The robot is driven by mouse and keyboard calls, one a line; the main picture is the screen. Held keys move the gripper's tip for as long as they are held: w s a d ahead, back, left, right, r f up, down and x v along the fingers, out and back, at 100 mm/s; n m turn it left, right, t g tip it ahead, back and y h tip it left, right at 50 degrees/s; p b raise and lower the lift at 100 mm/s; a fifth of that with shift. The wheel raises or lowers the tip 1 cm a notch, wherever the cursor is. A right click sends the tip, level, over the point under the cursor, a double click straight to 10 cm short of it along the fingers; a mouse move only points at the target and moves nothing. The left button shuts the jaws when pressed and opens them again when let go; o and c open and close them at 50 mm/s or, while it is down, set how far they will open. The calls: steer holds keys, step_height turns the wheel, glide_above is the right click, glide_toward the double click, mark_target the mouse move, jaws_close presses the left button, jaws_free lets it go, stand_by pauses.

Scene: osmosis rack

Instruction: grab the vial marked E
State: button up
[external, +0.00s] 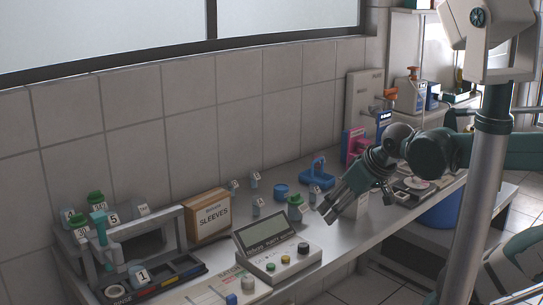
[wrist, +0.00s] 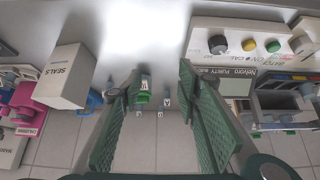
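No label that I can clearly read as E shows in either view. A green-topped container (external: 295,206) stands beside the meter and shows in the wrist view (wrist: 143,90) near my left finger, with a letter like A. My gripper (external: 330,212) points down over the bench, right of these. In the wrist view my gripper (wrist: 160,72) has its fingers apart; small vials (wrist: 167,101) appear beyond the gap.
A purity meter (external: 276,248) stands in front of the vials. A SLEEVES box (external: 208,217) and a rack (external: 135,245) with numbered containers are at left. A SEALS box (wrist: 67,75) stands left in the wrist view. A blue stand (external: 319,172) is behind.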

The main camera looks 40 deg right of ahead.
steer(key=shift+w+r, duration=0.1)
steer(key=w+d+r+m+p, duration=0.1)
steer(key=w+r+p, duration=0.4)
steer(key=w, duration=0.4)
steer(key=m+g+h+p, duration=0.2)
steer(key=m+g+p, duration=0.15)
steer(key=p, duration=1.05)
glide_above(254, 173)
steer(key=s, duration=0.2)
step_height(254, 173, down, 7)
steer(key=shift+a, duration=0.35)
steer(key=shift+f+m+t, duration=0.1)
steer(key=shift+m+t, duration=0.15)
steer(key=shift+w+f, duration=0.25)
steer(key=shift+f, duration=0.2)
steer(key=shift+w+d+f, duration=0.15)
steer(key=shift+w+f, duration=0.1)
steer(key=shift+f, duration=0.4)
